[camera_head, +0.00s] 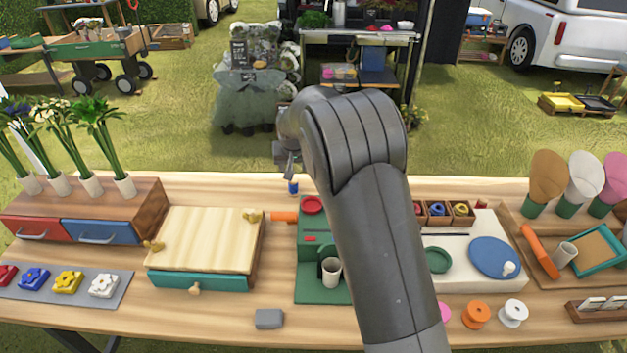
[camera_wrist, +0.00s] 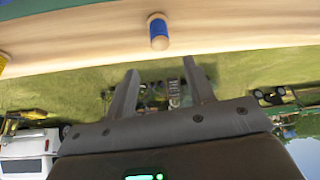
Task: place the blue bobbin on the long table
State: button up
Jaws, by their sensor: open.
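The blue bobbin (camera_head: 293,187) stands at the far edge of the long table (camera_head: 210,340), left of my arm in the head view. It has a blue middle and pale wooden ends, and it also shows in the wrist view (camera_wrist: 159,31), near the tabletop's edge. My gripper (camera_wrist: 161,67) is open, with nothing between its two fingers. The bobbin lies beyond the fingertips and roughly in line with the gap between them. In the head view my gripper (camera_head: 288,158) is partly hidden by my arm, just above and behind the bobbin.
Close to the bobbin are an orange cylinder (camera_head: 284,217) and a red round dish (camera_head: 312,205). A wooden-topped box (camera_head: 205,240) stands to the left. Orange (camera_head: 476,315) and white (camera_head: 513,313) spools stand at front right. My arm hides part of the table's middle.

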jog(key=s+d+r+m, duration=0.1)
jog(key=s+d+r, duration=1.4)
jog(key=s+r, duration=0.25)
jog(key=s+d, duration=0.4)
jog(key=s, duration=0.9)
jog(key=s+d+f+m+h, duration=0.1)
jog(key=s+d, duration=0.3)
jog(key=s, duration=0.8)
jog(key=shift+s+f+t, duration=0.15)
jog(key=shift+s+t, duration=0.25)
